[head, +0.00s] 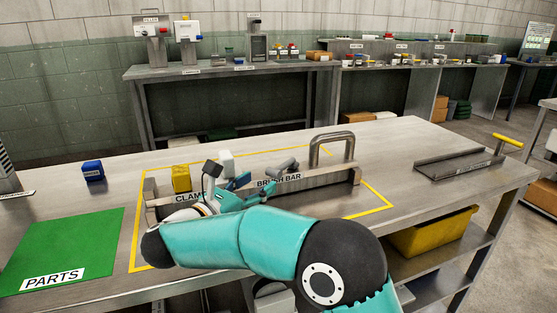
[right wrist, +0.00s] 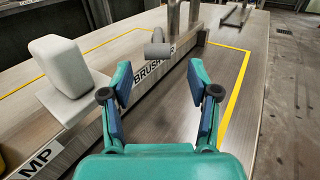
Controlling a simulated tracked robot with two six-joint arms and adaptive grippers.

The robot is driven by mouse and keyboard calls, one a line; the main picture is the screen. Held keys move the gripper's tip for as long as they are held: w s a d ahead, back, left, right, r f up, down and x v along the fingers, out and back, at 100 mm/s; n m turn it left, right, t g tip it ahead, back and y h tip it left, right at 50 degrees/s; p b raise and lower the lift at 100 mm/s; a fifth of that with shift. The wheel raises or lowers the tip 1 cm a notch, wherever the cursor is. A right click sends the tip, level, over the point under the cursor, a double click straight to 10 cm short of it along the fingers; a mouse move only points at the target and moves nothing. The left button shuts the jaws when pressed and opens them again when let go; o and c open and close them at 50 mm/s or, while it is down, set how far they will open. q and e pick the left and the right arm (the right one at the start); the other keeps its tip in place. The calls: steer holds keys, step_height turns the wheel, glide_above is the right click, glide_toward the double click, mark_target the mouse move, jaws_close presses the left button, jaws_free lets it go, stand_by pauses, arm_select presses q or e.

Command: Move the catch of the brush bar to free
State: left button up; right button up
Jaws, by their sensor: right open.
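The brush bar station is a long low metal rail (head: 325,181) on the bench, labelled BRUSH BAR (head: 279,181). A grey rounded lever (head: 283,166), apparently the catch, sits just above that label and also shows in the right wrist view (right wrist: 158,46). My right gripper (head: 247,188) is open and empty, left of the lever and close to the rail. In the right wrist view its fingers (right wrist: 160,80) are spread, with the lever beyond them and apart from them. My left gripper is not in view.
A tall metal arch handle (head: 331,138) stands right of the lever. A white block (head: 226,162) and a yellow block (head: 181,179) stand near the CLAMP label. A blue block (head: 93,170) and green parts mat (head: 65,240) lie left.

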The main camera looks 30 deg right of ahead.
mark_target(272, 174)
steer(key=p+x, duration=0.2)
steer(key=x, duration=0.2)
steer(key=shift+d+r, duration=0.2)
steer(key=shift+w+d+f+p, duration=0.25)
steer(key=shift+d+p, duration=0.2)
steer(key=shift+d, duration=0.15)
steer(key=shift+c, duration=0.3)
